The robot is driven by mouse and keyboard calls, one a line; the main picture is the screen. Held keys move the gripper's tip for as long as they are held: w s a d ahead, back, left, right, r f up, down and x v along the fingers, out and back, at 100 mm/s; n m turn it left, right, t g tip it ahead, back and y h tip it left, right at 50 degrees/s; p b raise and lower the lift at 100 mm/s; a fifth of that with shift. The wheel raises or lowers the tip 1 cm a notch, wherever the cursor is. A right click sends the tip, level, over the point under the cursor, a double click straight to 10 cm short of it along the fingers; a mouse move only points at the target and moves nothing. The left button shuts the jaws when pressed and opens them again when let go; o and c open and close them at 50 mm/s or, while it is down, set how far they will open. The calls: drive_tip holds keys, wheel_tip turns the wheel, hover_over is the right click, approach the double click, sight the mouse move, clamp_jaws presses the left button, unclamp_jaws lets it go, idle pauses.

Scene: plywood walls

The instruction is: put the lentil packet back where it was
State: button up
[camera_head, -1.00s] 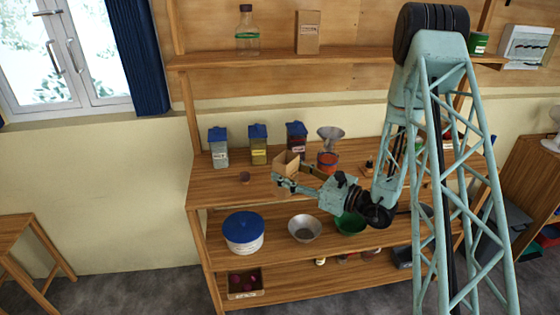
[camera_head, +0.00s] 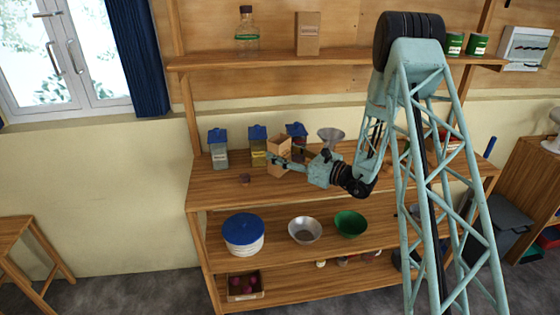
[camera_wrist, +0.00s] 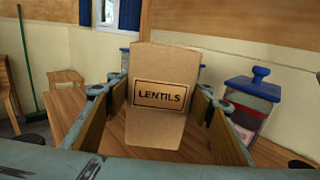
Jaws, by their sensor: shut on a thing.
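The lentil packet (camera_wrist: 158,95) is a brown paper pack with a "LENTILS" label, filling the middle of the wrist view. My gripper (camera_wrist: 160,125) is shut on it, one finger on each side. In the head view the lentil packet (camera_head: 279,154) is upright over the counter, in front of the blue-lidded jars. My gripper (camera_head: 285,165) reaches it from the right. I cannot tell whether its base touches the counter.
Blue-lidded jars (camera_head: 218,150) stand along the back of the counter (camera_head: 225,190). A metal funnel (camera_head: 331,134) is to the right. A similar brown packet (camera_head: 307,35) stands on the upper shelf. The counter's front left is clear.

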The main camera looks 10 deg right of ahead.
drive_tip(key=shift+f, duration=0.1)
idle(0.3)
drive_tip(key=shift+f+b, duration=0.3)
drive_tip(key=shift+f, duration=1.35)
drive_tip(key=shift+f, duration=0.1)
drive_tip(key=o, duration=1)
drive_tip(key=shift+o, duration=0.2)
drive_tip(key=shift+d, duration=0.1)
drive_tip(key=shift+p+v, duration=0.35)
drive_tip(key=shift+v, duration=5.6)
drive_tip(key=shift+r, duration=0.3)
